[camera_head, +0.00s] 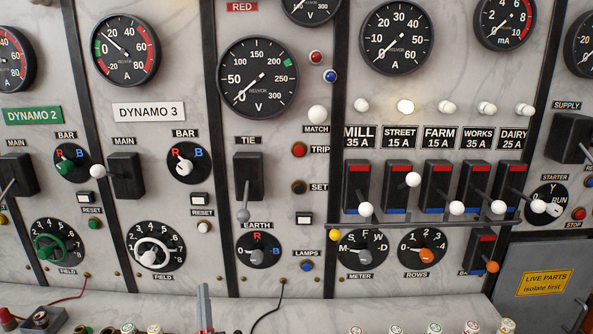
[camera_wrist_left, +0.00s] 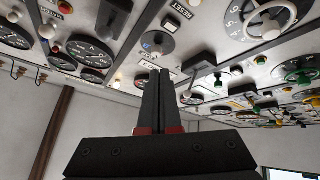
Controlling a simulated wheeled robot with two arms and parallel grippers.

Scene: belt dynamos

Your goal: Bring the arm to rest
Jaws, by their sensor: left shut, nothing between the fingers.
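My left gripper (camera_head: 204,290) comes up at the bottom edge of the head view, in front of the pale ledge and below the switchboard. Only its narrow grey and red end shows there. In the left wrist view the two dark fingers of the left gripper (camera_wrist_left: 159,75) lie side by side, shut, with nothing between them. They point towards the panel, near a rotary switch (camera_wrist_left: 158,43) in that picture, and I see no contact. The rest of the left arm is hidden below the head view. My right gripper is in neither view.
The marble switchboard carries a TIE lever (camera_head: 243,214), a row of feeder switches with white-knobbed levers, and round gauges. A bar (camera_head: 400,224) runs under the feeders. Two thin cables, red (camera_head: 70,297) and black (camera_head: 281,297), hang to the ledge (camera_head: 300,311). Small items line its front.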

